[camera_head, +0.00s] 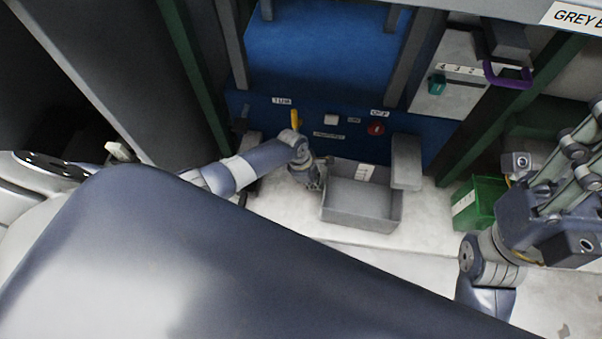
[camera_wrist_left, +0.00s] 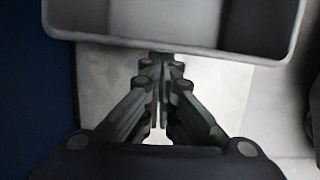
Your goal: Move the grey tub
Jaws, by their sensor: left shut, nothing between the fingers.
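The grey tub (camera_head: 362,216) is an open, rectangular box on the pale surface below the blue press front. It looks empty apart from a white label at its back wall. My left gripper (camera_head: 318,180) is at the tub's left side, with its fingers shut and nothing between them. In the left wrist view the tub's rim (camera_wrist_left: 180,46) crosses the top, and the shut fingertips (camera_wrist_left: 160,60) are at or just under it. I cannot tell whether they touch. My right gripper (camera_head: 575,150) is at the far right, away from the tub; its fingers are partly cut off.
A grey block (camera_head: 406,162) stands at the tub's back right corner. A green bin (camera_head: 481,203) is further right, near my right arm. The blue press (camera_head: 310,50) has a yellow lever (camera_head: 295,118) and a red knob (camera_head: 376,129). Green posts flank the press.

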